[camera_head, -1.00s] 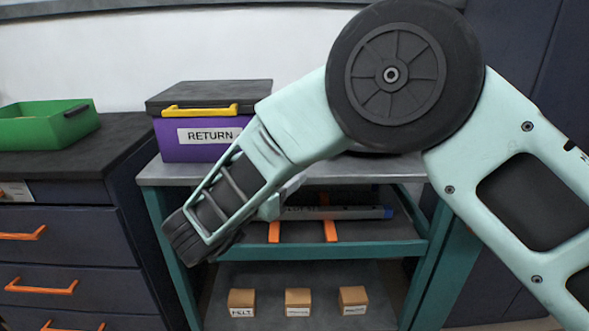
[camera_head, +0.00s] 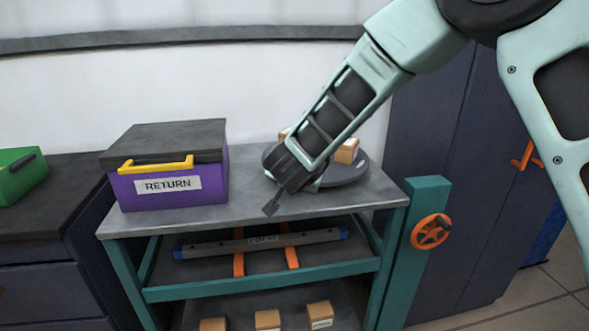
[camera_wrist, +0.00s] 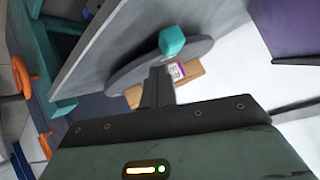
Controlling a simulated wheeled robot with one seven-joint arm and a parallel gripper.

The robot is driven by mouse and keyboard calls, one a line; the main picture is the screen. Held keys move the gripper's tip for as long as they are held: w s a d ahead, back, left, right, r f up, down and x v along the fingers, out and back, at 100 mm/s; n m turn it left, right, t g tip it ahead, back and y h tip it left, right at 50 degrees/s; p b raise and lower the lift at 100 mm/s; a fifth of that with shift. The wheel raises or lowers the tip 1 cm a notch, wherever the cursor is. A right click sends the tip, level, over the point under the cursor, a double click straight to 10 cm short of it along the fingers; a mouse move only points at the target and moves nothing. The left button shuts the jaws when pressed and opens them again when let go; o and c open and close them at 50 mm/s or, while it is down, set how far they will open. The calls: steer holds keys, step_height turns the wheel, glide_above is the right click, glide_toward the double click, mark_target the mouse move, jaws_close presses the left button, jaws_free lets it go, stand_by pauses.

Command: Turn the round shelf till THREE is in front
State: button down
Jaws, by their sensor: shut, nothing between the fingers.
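The round shelf (camera_head: 352,174) is a grey disc on the table top, partly hidden behind my arm. Tan blocks stand on it; one (camera_head: 346,151) shows right of my arm and one (camera_head: 284,134) left of it. In the wrist view the disc (camera_wrist: 196,54) carries a teal knob (camera_wrist: 172,41) near its rim and a tan block (camera_wrist: 190,80) with a white and purple label. No number can be read. My gripper (camera_head: 271,207) is shut and empty, pointing down at the disc's front left. In the wrist view its fingers (camera_wrist: 158,84) overlap the block and lie just below the knob.
A purple RETURN box (camera_head: 170,185) with a yellow handle stands left on the table (camera_head: 240,205). A grey bar (camera_head: 255,243) lies on the shelf below, with small blocks lower down. An orange handwheel (camera_head: 430,231) is on the teal post at right. The table's front middle is clear.

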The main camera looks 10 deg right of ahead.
steer(key=s+d+r+g+y+p, duration=0.3)
steer(key=s+d+r+y+p, duration=0.1)
steer(key=s+d, duration=0.15)
steer(key=b+x, duration=0.1)
steer(key=x, duration=0.4)
steer(key=b+x, duration=0.1)
steer(key=x, duration=0.4)
steer(key=shift+s+d+f+b, duration=0.15)
steer(key=shift+s+f+b, duration=0.1)
steer(key=shift+b, duration=0.15)
steer(key=w+a+p, duration=0.2)
steer(key=shift+w+a+r, duration=0.1)
steer(key=shift+a+r, duration=0.05)
steer(key=shift+a, duration=0.1)
steer(key=shift+w+a, duration=0.35)
steer(key=shift+a, duration=0.15)
